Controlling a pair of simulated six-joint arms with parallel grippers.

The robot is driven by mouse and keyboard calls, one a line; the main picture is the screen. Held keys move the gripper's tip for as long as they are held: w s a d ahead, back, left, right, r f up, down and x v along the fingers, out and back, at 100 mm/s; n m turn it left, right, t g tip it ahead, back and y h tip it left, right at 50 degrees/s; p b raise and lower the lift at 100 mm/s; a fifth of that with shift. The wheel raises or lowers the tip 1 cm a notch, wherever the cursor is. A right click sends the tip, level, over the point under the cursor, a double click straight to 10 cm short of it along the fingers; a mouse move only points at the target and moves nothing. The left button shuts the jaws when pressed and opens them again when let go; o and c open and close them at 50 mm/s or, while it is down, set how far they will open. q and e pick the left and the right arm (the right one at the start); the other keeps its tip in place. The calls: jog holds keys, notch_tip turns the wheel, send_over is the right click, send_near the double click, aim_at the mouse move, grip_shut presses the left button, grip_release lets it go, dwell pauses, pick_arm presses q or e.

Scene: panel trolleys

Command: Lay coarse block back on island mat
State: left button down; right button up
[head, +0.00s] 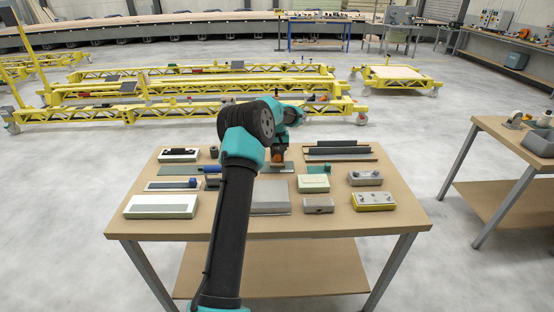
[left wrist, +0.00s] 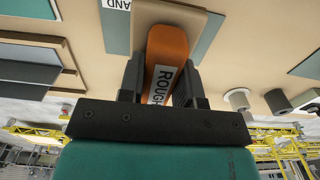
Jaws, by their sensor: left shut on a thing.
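My left gripper (head: 279,147) is over the back middle of the table and shut on the coarse block. The block is orange (left wrist: 168,50) with a label reading "ROUGH" and a tan base; it also shows small and dark in the head view (head: 279,157). Its body sits between the two dark fingers in the left wrist view (left wrist: 160,88). A grey-teal mat (left wrist: 116,36), with a label ending in "AND", lies under or just beyond the block. I cannot tell whether the block touches it. My right gripper is not in view.
The wooden table (head: 130,225) holds several sanding blocks and pads, including a white-green block (head: 160,206) at front left and a yellow-edged block (head: 374,201) at front right. Dark long pieces (head: 338,148) lie at back right. Yellow trolleys (head: 190,105) stand behind.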

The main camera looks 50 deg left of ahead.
aim_at(277, 149)
pick_arm(q)
jog(key=shift+w+a, duration=0.1)
jog(key=shift+a, duration=0.05)
jog(key=shift+f, duration=1.8)
jog(key=shift+f, duration=0.1)
jog(key=c, duration=0.8)
grip_release()
notch_tip(277, 149, up, 12)
jog(key=shift+r, duration=0.1)
